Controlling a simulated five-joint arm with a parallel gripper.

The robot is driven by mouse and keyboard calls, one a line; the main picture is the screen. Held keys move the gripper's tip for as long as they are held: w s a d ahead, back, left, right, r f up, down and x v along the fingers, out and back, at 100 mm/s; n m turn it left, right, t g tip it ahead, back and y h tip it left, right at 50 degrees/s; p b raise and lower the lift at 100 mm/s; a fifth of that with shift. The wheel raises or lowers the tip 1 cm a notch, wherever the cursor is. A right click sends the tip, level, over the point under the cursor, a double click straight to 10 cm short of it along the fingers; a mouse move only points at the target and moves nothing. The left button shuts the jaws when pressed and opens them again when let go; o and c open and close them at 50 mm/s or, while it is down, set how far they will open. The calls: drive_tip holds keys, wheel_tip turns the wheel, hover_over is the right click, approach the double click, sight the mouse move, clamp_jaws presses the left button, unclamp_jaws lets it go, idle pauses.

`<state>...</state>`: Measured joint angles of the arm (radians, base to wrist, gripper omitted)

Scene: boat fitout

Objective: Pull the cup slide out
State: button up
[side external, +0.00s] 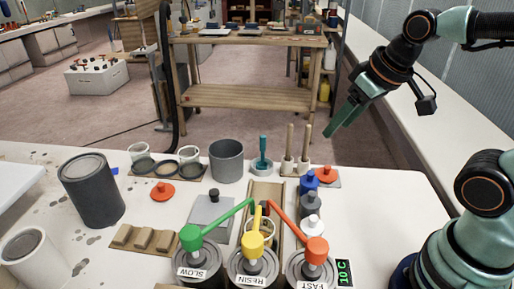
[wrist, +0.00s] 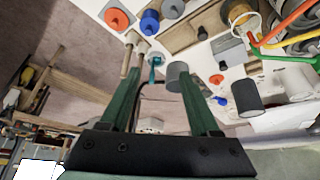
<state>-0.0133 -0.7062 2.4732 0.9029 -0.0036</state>
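The cup slide looks like a light wooden runner (side external: 265,192) on the white bench, running back from under the coloured pump spouts. A pale ring-like cup (side external: 259,236) stands on it, partly hidden by the spouts. In the wrist view the wooden runner (wrist: 204,28) and the cup (wrist: 241,14) are near the top edge. My gripper (side external: 340,126) is up in the air at the right, behind and above the bench, well away from the slide. In the wrist view its green fingers (wrist: 160,82) are spread apart with nothing held between them.
Three pumps, green (side external: 191,237), yellow (side external: 253,243) and red (side external: 316,249), stand over the runner's front. Wooden-handled tools (side external: 297,150), a teal tool (side external: 262,155) and a grey pot (side external: 226,160) stand behind it. Small bottles (side external: 309,184) line its right side.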

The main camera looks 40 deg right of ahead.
drive_tip(key=w+a+f+n+g, duration=0.2)
drive_tip(key=w+a+f+g, duration=0.15)
drive_tip(key=w+a, duration=0.25)
drive_tip(key=n+g, duration=0.2)
approach(264, 203)
wheel_tip(264, 203, down, 11)
drive_tip(key=shift+s+r, duration=0.1)
clamp_jaws()
idle(0.3)
idle(1.3)
